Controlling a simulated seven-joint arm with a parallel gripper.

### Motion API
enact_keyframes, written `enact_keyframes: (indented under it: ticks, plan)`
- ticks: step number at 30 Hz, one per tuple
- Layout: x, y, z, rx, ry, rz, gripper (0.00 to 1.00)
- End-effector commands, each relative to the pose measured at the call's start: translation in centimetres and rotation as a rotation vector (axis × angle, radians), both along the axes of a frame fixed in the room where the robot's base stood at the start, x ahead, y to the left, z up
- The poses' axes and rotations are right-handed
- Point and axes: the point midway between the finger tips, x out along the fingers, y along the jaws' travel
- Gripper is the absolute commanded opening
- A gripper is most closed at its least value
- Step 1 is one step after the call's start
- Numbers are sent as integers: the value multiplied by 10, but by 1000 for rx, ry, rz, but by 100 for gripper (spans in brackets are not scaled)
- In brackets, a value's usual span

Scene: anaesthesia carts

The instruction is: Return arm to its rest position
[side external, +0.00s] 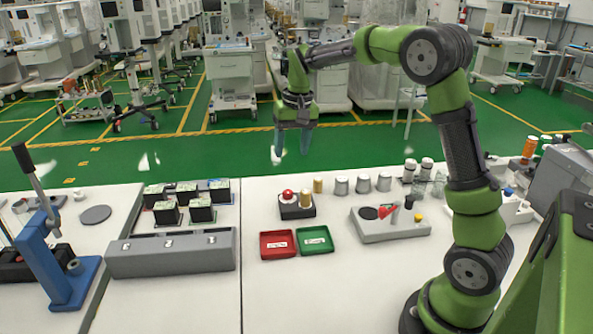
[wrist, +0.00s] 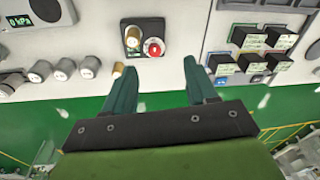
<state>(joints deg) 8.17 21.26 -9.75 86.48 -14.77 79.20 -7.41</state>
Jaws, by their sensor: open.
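My gripper (side external: 293,138) is raised in the air above the far edge of the white table (side external: 340,277), with its fingers pointing down. In the wrist view my gripper (wrist: 160,84) has its two green fingers apart with nothing between them. A small black block (side external: 297,211) with a red knob and a brass cylinder stands on the table below; the same block (wrist: 145,52) shows beyond the fingertips in the wrist view. My gripper is well clear of it.
Red (side external: 278,245) and green (side external: 315,240) trays lie near the table's middle. Several grey cylinders (side external: 362,184) stand along the far edge. A grey device (side external: 390,229) sits to the right. Open air surrounds my gripper.

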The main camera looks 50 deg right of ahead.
Motion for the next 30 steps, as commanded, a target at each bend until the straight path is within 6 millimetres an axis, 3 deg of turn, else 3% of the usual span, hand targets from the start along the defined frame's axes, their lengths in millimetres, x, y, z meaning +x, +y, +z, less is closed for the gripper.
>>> enact_keyframes:
  ticks: [3, 9, 15, 18, 22, 30]
  plan:
    - [-36, 33, 19, 24, -92, 36, 57]
    - [-102, 84, 35, 51, -245, 102, 57]
    - [-167, 123, 35, 58, -389, 169, 57]
    - [-191, 134, 32, 58, -446, 196, 57]
    - [-209, 142, 34, 56, -495, 224, 57]
    - [-212, 145, 45, 52, -538, 239, 57]
